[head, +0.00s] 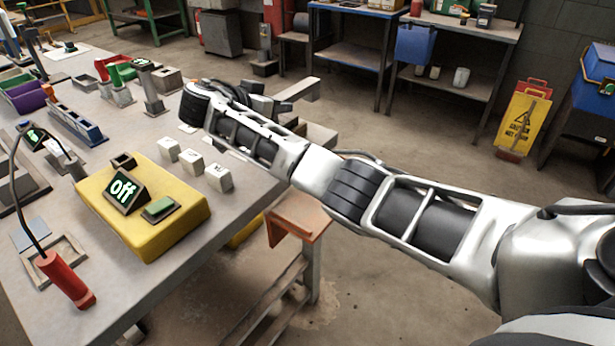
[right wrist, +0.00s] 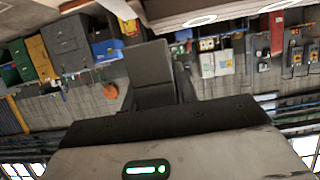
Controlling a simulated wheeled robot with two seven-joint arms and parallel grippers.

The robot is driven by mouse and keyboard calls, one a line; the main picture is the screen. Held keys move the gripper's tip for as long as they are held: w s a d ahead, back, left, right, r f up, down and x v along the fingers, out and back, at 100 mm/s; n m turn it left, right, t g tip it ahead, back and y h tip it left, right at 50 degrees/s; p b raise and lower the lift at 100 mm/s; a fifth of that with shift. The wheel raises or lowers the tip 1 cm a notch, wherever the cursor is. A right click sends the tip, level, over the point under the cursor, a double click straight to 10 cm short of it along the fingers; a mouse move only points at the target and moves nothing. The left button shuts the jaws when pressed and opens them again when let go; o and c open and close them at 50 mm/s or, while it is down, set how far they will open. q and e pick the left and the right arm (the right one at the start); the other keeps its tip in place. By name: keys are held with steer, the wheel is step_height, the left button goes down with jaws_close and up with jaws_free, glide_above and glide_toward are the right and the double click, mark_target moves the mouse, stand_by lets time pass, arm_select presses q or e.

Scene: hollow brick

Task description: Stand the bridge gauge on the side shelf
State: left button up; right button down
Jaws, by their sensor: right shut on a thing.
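My right gripper (head: 272,103) is over the far right corner of the workbench, its arm reaching in from the right. It is shut on a light beige bar-like piece, which I take to be the bridge gauge (head: 300,89); it sticks out to the right of the jaws. The arm and gripper hide part of it. In the right wrist view the dark fingers (right wrist: 152,75) show against the room. A small orange-brown shelf (head: 297,216), probably the side shelf, is at the bench's right side, lower than the top, and looks empty. My left gripper is not in view.
On the workbench (head: 130,295) stand a yellow box (head: 150,220) with an "off" display, several pale blocks (head: 192,162), a blue rack (head: 76,123) and a red-handled tool (head: 66,280). Metal shelving (head: 450,85) and a yellow warning sign (head: 524,118) stand behind. Floor right of the bench is clear.

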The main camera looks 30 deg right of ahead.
steer(key=s+f+p, duration=0.1)
steer(key=s+f, duration=0.1)
steer(key=s, duration=0.2)
steer(key=s+f+p, duration=0.1)
steer(key=s+f, duration=0.2)
steer(key=s, duration=0.1)
steer(key=s+f+p, duration=0.1)
steer(key=s+f, duration=0.1)
steer(key=s, duration=0.3)
steer(key=shift+d+f+p, duration=0.1)
steer(key=shift+f+p, duration=0.25)
steer(key=shift+p, duration=0.05)
steer(key=shift+s+f, duration=0.3)
steer(key=shift+f, duration=0.2)
steer(key=f, duration=0.3)
steer(key=shift+s+f+p, duration=0.1)
steer(key=shift+s+p, duration=0.2)
steer(key=shift+s, duration=0.05)
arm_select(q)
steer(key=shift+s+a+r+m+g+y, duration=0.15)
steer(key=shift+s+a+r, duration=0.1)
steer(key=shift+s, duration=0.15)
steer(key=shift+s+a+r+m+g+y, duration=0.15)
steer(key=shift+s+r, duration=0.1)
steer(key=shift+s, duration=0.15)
arm_select(e)
steer(key=shift+f, duration=0.35)
